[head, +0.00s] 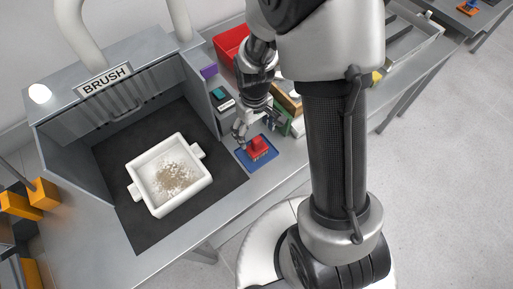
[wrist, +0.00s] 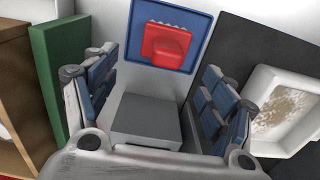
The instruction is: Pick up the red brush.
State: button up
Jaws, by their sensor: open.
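The red brush (head: 257,146) sits on a blue square mat (head: 243,158) on the grey table, right of the hooded booth. In the wrist view the red brush (wrist: 166,45) lies on the blue mat (wrist: 145,12), beyond the fingertips and near the top of the picture. My gripper (head: 258,126) is above the mat's back side, close to the brush. In the wrist view my gripper (wrist: 160,85) is open, with its two fingers wide apart and nothing held between them. A grey block shows between the fingers, lower than the brush.
A white two-handled tray (head: 147,202) with brown dust stands on a black mat (head: 225,178) inside the booth labelled BRUSH (head: 104,79). A green panel (wrist: 62,65) stands close beside my left finger. A red bin (head: 228,42) is behind. The table's front edge is near the blue mat.

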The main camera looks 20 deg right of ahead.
aim_at(256, 146)
notch_tip(256, 146, down, 2)
jog(key=shift+f, duration=0.25)
jog(key=f+b, duration=0.1)
jog(key=f, duration=0.1)
jog(key=s+f+b, duration=0.1)
jog(key=f, duration=0.1)
jog(key=shift+s+f, duration=0.2)
jog(key=shift+f+b, duration=0.3)
jog(key=shift+f, duration=0.05)
jog(key=shift+r, duration=0.1)
jog(key=c, duration=1.3)
notch_tip(256, 146, up, 20)
jog(key=p, duration=0.6)
